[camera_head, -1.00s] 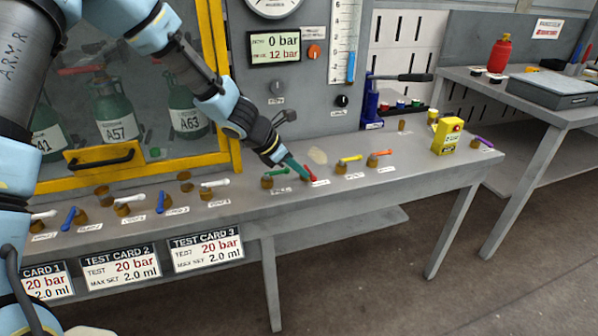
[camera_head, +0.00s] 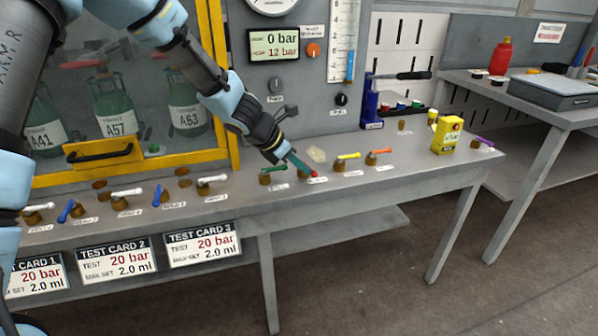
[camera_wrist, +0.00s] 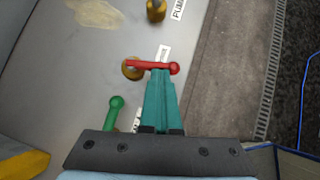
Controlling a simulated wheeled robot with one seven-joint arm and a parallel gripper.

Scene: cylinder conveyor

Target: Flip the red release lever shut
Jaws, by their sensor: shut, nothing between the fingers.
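The red release lever (camera_wrist: 150,65) sits on a brass valve body (camera_wrist: 132,69) on the grey bench. In the wrist view its handle points right from the brass, with a round red knob at the end. My gripper (camera_wrist: 160,72) is shut and empty, its teal fingertips right at the handle near the knob; they seem to touch it. In the head view my gripper (camera_head: 299,166) reaches down onto the bench, and the red knob (camera_head: 313,174) shows just past the fingertips. The fingers partly hide the lever there.
A green lever (camera_head: 272,171) stands just left of the red one; yellow (camera_head: 347,157) and orange (camera_head: 378,152) levers stand to the right. A yellow box (camera_head: 447,136) is farther right. The yellow-framed cabinet (camera_head: 236,100) rises behind.

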